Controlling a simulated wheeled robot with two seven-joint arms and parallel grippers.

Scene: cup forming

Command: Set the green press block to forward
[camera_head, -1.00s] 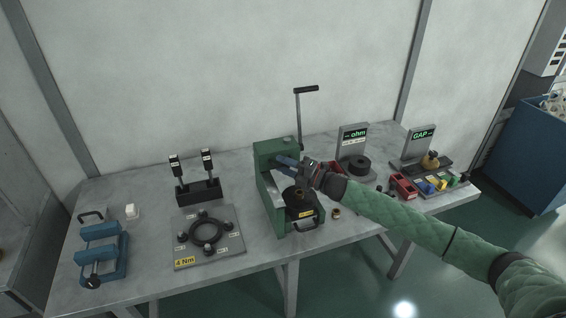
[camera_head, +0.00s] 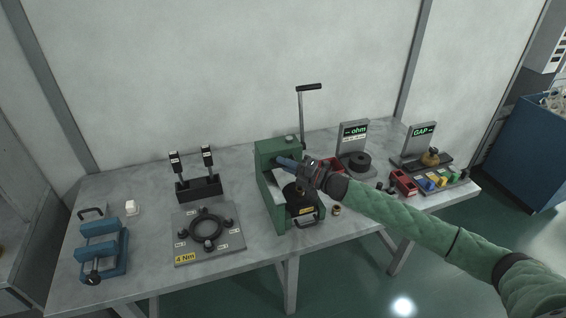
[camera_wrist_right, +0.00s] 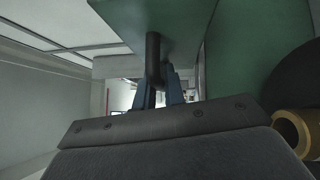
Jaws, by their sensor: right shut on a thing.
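The green press (camera_head: 264,150) stands on the table, with a tall lever (camera_head: 300,105) behind it and a black round die with a brass part at its front. My right gripper (camera_head: 282,161) reaches in from the right at the press's upper front. In the right wrist view its blue fingers (camera_wrist_right: 160,92) are shut on a dark rod-like handle (camera_wrist_right: 153,58) under a green block (camera_wrist_right: 165,22). The block's exact setting cannot be told. My left gripper is not in view.
A torque plate (camera_head: 208,236) with a black ring, a dark stand (camera_head: 199,188) with two tools and a blue clamp (camera_head: 101,250) are to the left. Gauges (camera_head: 353,137) and a tray of coloured parts (camera_head: 440,182) are to the right. A brass ring (camera_head: 336,210) lies near the press.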

